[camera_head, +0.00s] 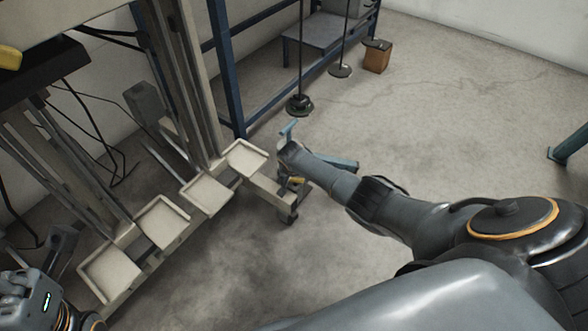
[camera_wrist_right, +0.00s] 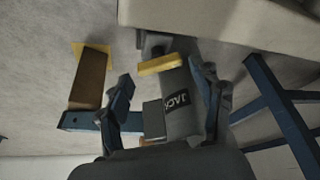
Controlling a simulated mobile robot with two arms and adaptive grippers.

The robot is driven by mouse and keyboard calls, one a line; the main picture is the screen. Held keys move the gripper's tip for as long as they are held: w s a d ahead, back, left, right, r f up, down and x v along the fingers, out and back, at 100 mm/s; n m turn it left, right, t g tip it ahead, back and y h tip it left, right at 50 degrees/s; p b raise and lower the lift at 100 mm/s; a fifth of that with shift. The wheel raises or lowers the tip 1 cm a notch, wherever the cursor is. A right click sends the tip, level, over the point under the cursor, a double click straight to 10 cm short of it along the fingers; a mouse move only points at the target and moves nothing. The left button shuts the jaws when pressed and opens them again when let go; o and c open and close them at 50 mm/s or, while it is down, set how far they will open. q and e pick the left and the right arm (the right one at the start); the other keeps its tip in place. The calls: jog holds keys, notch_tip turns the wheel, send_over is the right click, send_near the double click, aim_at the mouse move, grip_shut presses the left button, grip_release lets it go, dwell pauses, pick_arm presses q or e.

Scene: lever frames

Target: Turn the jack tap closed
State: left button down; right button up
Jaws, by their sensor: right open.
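The jack tap shows in the right wrist view as a grey body (camera_wrist_right: 180,100) with a dark label that reads as JACK and a yellow handle bar (camera_wrist_right: 160,64) across its far end. My right gripper (camera_wrist_right: 164,82) is open, with one finger on each side of the grey body. I cannot tell whether either finger touches it. In the head view my right arm reaches to the end of the pale frame, where a small yellow part (camera_head: 297,181) shows beside it. A grey part of my left arm is at the lower left; its fingers are not clear.
Pale trays (camera_head: 206,194) line the frame on the left. A blue rack (camera_head: 228,75) stands behind it. A brown box (camera_head: 377,56) and black round bases (camera_head: 299,105) stand on the floor at the back. Open floor lies to the right.

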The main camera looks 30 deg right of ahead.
jog(key=v, duration=1)
jog(key=shift+s, duration=0.1)
